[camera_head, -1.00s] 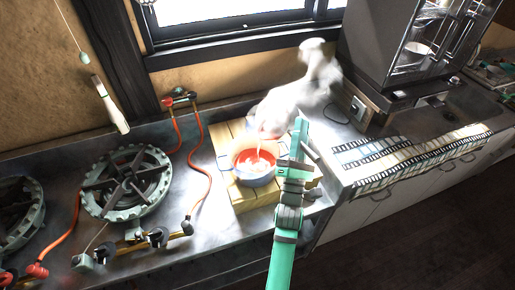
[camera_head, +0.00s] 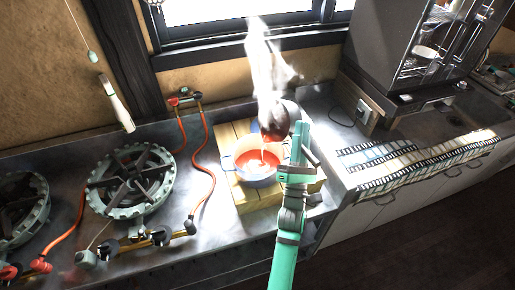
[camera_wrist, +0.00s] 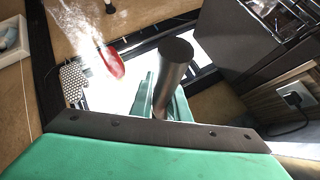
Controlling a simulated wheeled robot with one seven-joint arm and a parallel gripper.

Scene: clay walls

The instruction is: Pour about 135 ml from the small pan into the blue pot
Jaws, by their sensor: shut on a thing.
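The blue pot (camera_head: 258,180) stands on a wooden board (camera_head: 240,203) on the metal counter, with red liquid (camera_head: 270,158) inside. My gripper (camera_head: 302,155) is shut on the pan's handle, right of the pot. In the wrist view the dark cylindrical handle (camera_wrist: 172,78) sticks up from the jaws, and a red patch with steam shows beyond it.
Gas burners (camera_head: 130,182) with orange hoses (camera_head: 205,155) are left of the board. A dark cabinet (camera_head: 395,50) stands at the back right. Strips of film-like pattern (camera_head: 410,160) lie on the counter to the right. A window is behind.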

